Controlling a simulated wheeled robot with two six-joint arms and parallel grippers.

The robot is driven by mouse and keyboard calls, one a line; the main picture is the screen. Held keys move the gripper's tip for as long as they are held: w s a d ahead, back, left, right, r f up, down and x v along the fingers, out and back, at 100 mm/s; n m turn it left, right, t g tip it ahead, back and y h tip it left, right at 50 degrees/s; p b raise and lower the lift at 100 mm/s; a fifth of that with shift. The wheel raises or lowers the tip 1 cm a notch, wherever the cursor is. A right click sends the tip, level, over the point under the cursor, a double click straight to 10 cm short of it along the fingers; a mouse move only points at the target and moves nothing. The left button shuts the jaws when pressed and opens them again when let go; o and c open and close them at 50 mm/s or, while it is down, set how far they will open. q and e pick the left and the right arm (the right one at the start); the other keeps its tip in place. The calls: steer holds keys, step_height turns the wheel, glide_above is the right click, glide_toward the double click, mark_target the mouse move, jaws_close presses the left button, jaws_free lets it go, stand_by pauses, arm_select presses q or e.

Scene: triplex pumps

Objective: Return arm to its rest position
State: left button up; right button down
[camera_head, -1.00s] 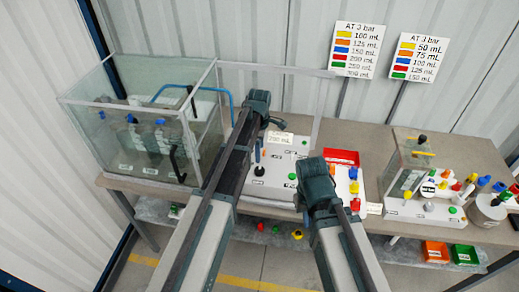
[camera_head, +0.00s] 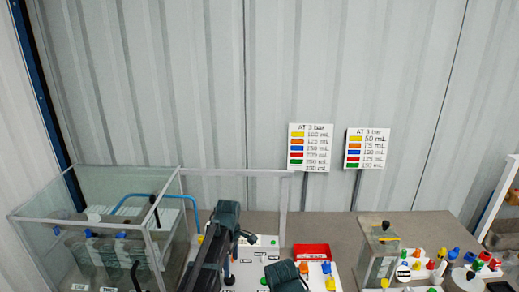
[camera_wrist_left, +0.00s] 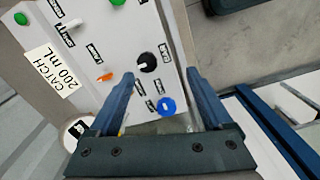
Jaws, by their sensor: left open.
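My left arm (camera_head: 210,258) reaches up from the bottom of the head view. Its dark gripper (camera_head: 246,238) is at its far end, in front of the white control panel (camera_head: 262,242). In the left wrist view the two blue fingers of the left gripper (camera_wrist_left: 161,76) are apart with nothing between them. The panel (camera_wrist_left: 118,30) with its black knob, orange switch and blue button lies beyond the fingertips. A dark end of my right arm (camera_head: 287,276) shows at the bottom of the head view; its fingers are hidden.
A glass tank (camera_head: 105,235) with blue tubing stands left of my left arm. A red bin (camera_head: 311,252) and a small clear box (camera_head: 378,255) with coloured knobs nearby are to the right. Two volume signs (camera_head: 310,147) (camera_head: 367,148) stand by the wall.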

arm_select(q)
steer(key=s+d+f+m+b, duration=0.2)
steer(key=s+f+m+b, duration=0.1)
steer(key=s+m, duration=0.3)
steer(key=s+d+f+m+b, duration=0.1)
steer(key=s+f+m+b, duration=0.2)
steer(key=s+m, duration=0.3)
steer(key=s+d+f+m+y+b, duration=0.1)
steer(key=s+d+f+m+b, duration=0.1)
steer(key=s+m, duration=0.5)
steer(key=s+f+b, duration=0.1)
steer(key=s+f, duration=0.1)
steer(key=s, duration=0.2)
steer(key=shift+d+f, duration=0.2)
steer(key=shift+d, duration=0.1)
